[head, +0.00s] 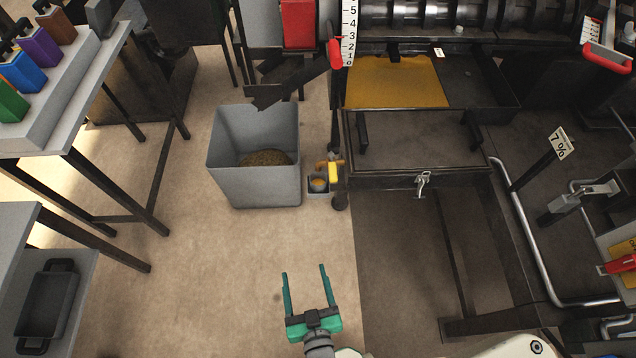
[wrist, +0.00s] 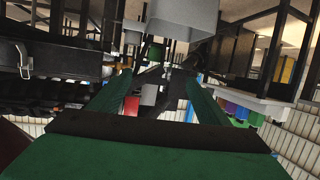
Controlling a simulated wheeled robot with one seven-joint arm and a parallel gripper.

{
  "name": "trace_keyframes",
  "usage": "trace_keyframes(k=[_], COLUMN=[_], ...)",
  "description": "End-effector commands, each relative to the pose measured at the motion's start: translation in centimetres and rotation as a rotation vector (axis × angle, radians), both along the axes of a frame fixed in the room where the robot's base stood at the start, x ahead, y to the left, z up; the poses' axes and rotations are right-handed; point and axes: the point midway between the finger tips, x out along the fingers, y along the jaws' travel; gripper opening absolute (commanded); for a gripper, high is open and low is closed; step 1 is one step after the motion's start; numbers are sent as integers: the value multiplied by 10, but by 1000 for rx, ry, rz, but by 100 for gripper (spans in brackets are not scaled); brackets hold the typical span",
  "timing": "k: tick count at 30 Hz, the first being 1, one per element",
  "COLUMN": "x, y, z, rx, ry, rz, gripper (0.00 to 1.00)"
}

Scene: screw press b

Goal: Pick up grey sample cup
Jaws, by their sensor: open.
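The small grey sample cup (head: 318,185) is beside the right side of the large grey bin, below a yellow spout, with something orange inside it. In the wrist view, which looks upside down, a small grey shape (wrist: 132,38) beside the big bin appears to be the cup. My green gripper (head: 304,272) is open and empty over the floor, nearer to me than the cup and apart from it. Its two fingers also show in the wrist view (wrist: 160,78).
The large grey bin (head: 253,187) holds brown material. The press frame (head: 410,180) with a latch stands right of the cup. A yellow spout (head: 334,172) overhangs the cup closely. A bench with coloured containers is at left. Bare floor lies between gripper and bin.

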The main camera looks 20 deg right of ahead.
Motion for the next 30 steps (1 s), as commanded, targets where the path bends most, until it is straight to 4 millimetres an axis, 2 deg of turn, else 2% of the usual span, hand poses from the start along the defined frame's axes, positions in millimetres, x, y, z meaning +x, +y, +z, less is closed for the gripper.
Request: trace_keyframes(k=[1,9,15,18,22,30], x=[20,112,182,210,235,262], y=[-7,-54,-92,-108,-122,-134], z=[-11,-58,-75,-78,-79,-85], rx=[-1,5,19,28,37,43], ry=[1,39,66,76,88,95], rz=[-14,-91,-143,-163,-180,-188], gripper=[70,70,70,70,70,70])
